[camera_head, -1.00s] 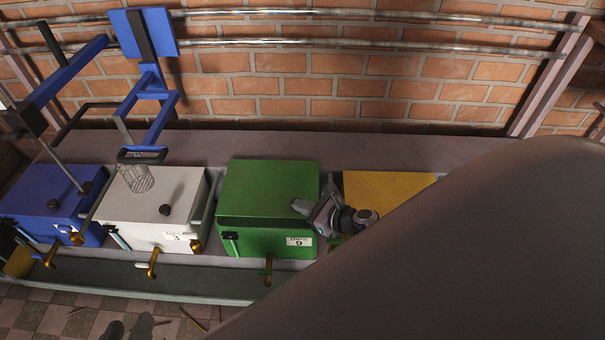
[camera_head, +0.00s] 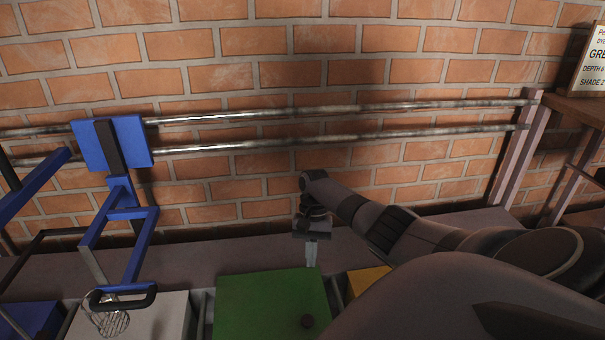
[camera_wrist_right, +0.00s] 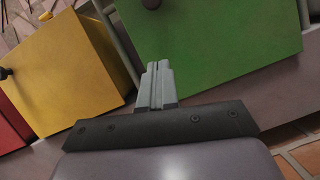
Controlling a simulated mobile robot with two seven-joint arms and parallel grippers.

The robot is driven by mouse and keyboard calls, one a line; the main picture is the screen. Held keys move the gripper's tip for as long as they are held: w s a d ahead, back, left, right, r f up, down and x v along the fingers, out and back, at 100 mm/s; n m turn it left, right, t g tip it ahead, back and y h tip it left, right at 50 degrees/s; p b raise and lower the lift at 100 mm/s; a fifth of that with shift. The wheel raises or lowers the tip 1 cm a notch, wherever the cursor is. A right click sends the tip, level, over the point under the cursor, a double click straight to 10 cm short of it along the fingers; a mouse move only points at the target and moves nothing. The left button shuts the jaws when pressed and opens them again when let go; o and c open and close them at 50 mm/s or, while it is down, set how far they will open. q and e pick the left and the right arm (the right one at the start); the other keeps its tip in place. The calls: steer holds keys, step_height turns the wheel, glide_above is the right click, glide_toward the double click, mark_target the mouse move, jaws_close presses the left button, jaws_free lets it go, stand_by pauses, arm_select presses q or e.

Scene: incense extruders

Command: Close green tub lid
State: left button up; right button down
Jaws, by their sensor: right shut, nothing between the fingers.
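The green tub's lid (camera_head: 262,300) lies at the bottom of the head view, seen from above, with a dark round knob (camera_head: 307,321). It looks flat, as if down on the tub, but the tub's front is out of frame, so a small gap cannot be ruled out. The lid also shows in the right wrist view (camera_wrist_right: 225,45). My right gripper (camera_head: 311,255) is shut and empty at the lid's back edge, fingers pointing down. In the wrist view its fingertips (camera_wrist_right: 157,70) overlap the lid's edge; contact cannot be told. My left gripper is out of view.
A yellow tub (camera_head: 366,280) stands to the right of the green one, and a white tub (camera_head: 150,318) to the left. A blue extruder frame (camera_head: 128,220) rises above the white tub. Metal rails (camera_head: 250,145) run along the brick wall behind. A red tub (camera_wrist_right: 12,128) shows in the wrist view.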

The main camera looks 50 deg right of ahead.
steer(key=b, duration=0.3)
glide_toward(308, 312)
steer(key=f, duration=0.3)
steer(key=shift+w+d+f, duration=0.1)
steer(key=shift+d+f, duration=0.05)
steer(key=shift+d, duration=0.1)
steer(key=shift+s+a+f+p, duration=0.2)
steer(key=shift+s+a+p, duration=0.15)
steer(key=shift+a, duration=0.2)
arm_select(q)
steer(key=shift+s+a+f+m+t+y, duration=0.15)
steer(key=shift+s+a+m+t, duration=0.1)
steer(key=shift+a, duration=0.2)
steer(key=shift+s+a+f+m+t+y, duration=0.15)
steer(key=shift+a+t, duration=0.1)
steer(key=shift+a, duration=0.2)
arm_select(e)
steer(key=shift+s+a, duration=0.45)
steer(key=shift+a, duration=0.15)
steer(key=shift+s+a, duration=0.4)
steer(key=shift+a, duration=0.25)
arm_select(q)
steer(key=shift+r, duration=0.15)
